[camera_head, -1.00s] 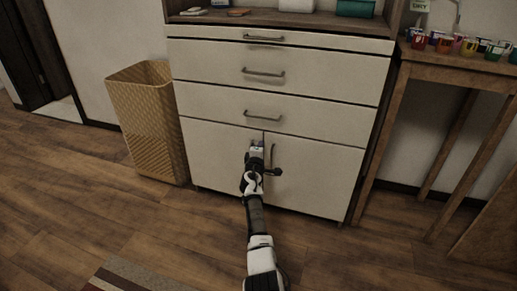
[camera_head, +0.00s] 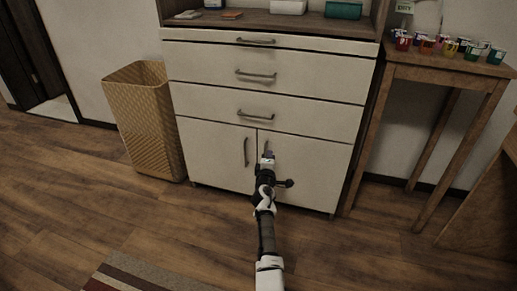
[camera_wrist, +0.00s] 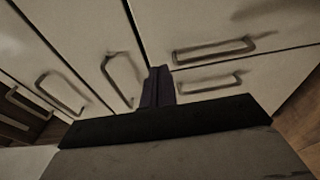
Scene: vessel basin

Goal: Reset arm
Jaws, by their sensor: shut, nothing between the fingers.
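My gripper (camera_head: 268,156) is in front of the lower doors of a white cabinet (camera_head: 215,140), near the right door's handle (camera_head: 266,146), which it partly hides in the head view. In the wrist view, my gripper (camera_wrist: 158,72) shows its dark fingers together with nothing between them. The cabinet's handles and panel seams show beyond them, including a drawer handle (camera_wrist: 62,92). The left door's handle (camera_head: 246,152) is in full view in the head view. The doors and drawers look closed. I cannot tell whether the fingers touch the cabinet.
A wicker basket (camera_head: 143,125) stands left of the cabinet. A wooden table (camera_head: 440,75) with several small colored cups (camera_head: 450,47) stands to the right. A striped rug (camera_head: 125,278) lies at the front. The wooden floor (camera_head: 190,225) between rug and cabinet is clear.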

